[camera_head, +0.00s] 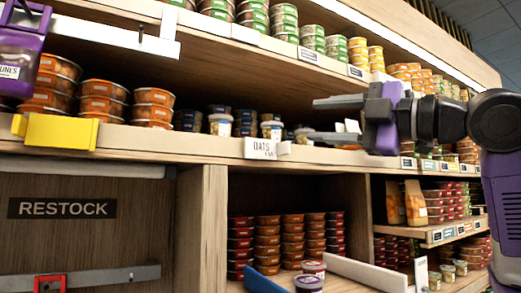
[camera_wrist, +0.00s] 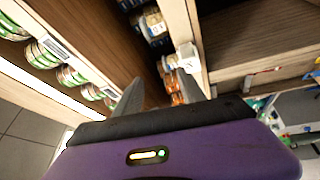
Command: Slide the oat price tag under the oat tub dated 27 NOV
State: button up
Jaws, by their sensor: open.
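The price tag reading OATS (camera_head: 262,149) sits on the front edge of the middle shelf. A white piece, probably this tag, shows ahead of the right finger in the wrist view (camera_wrist: 187,57). Pale tubs stand behind the shelf edge: one to the left (camera_head: 220,124), one just behind the tag (camera_head: 271,130), another to the right (camera_head: 303,134). Their dates are too small to read, so I cannot tell which is 27 NOV. My gripper (camera_head: 315,118) is open and empty, in front of the shelf, right of the tag. It also shows in the wrist view (camera_wrist: 164,76).
Orange tubs (camera_head: 103,100) are stacked on the shelf's left, near a yellow clip (camera_head: 55,131) on the edge. A RESTOCK sign (camera_head: 62,208) is below. The upper shelf (camera_head: 210,38) overhangs the tubs. Stacked tubs (camera_head: 267,240) fill the lower bay.

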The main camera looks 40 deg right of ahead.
aim_at(286, 149)
jog(key=shift+w+a+f+n+g+p, duration=0.25)
jog(key=shift+w+f, duration=0.45)
jog(key=shift+w, duration=0.75)
jog(key=shift+w+f+n+g+p, duration=0.35)
jog(key=shift+w+f, duration=0.35)
jog(key=shift+w, duration=0.8)
jog(key=shift+w+a+f+n+g+p, duration=0.15)
jog(key=shift+w+f+n+g, duration=0.4)
jog(key=shift+w, duration=0.9)
jog(key=shift+f+m, duration=0.2)
jog(key=shift+m, duration=0.05)
grip_shut()
